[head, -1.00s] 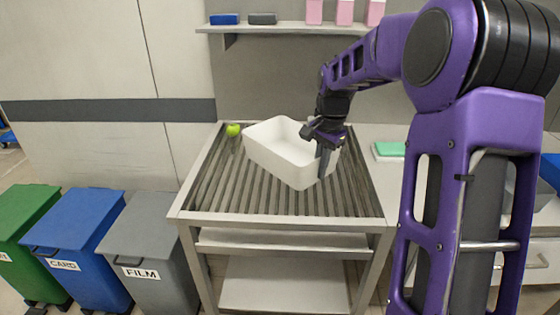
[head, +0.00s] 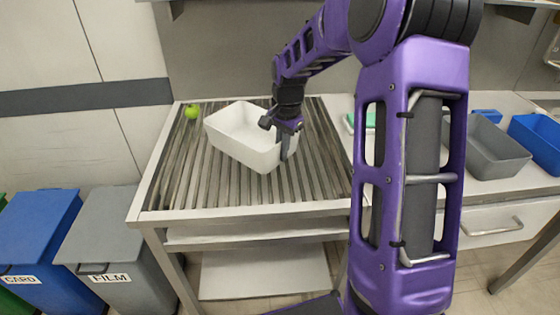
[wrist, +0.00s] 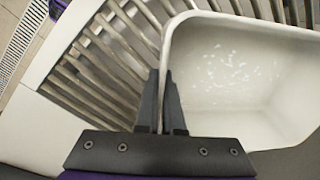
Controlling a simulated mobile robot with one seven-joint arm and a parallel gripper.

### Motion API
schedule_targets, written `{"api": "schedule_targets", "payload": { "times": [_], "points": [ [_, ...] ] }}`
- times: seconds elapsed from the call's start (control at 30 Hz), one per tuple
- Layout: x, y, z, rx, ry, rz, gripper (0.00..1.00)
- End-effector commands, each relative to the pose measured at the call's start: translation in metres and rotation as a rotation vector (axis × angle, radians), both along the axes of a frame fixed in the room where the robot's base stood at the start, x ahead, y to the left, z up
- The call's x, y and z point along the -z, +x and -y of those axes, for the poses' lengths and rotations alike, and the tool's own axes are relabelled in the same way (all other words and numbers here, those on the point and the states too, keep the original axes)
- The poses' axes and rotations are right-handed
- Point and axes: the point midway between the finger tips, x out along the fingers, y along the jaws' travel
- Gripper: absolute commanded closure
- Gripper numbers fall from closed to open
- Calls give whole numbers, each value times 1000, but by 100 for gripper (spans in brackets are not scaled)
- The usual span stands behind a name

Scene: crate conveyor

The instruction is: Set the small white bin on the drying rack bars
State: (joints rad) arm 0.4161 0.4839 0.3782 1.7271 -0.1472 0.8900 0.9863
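The small white bin (head: 262,155) sits over the slatted bars of the drying rack (head: 146,200), upright and looking empty. Whether its base touches the bars all round is hard to tell. My gripper (head: 285,150) is at the bin's right side. In the wrist view my gripper (wrist: 163,105) has its two fingers close together, one on each side of the bin's wall, shut on it. The wrist view also shows the bin's pale inside (wrist: 225,75) to the right and the bars (wrist: 100,65) to the left.
A green apple-like thing (head: 192,112) lies at the rack's back left. Blue (head: 35,225) and grey (head: 105,225) waste bins stand left. A grey tub (head: 490,150) and a blue tub (head: 540,140) stand on the right counter. Bars in front of the white bin are clear.

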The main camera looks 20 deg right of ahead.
Motion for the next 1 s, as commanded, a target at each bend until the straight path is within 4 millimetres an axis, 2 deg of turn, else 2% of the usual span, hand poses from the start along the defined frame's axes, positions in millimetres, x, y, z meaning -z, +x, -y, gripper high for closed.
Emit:
{"api": "schedule_targets", "payload": {
  "times": [0.2, 0.57, 0.6, 0.73, 1.0],
  "points": [
    [31, 0, 0, 0, 1, -2, 100],
    [36, 0, 0, 0, 0, 0, 100],
    [35, 0, 0, 0, 1, -1, 90],
    [35, 0, 0, 0, 1, -1, 66],
    [35, 0, 0, 0, 1, -1, 65]
  ]
}}
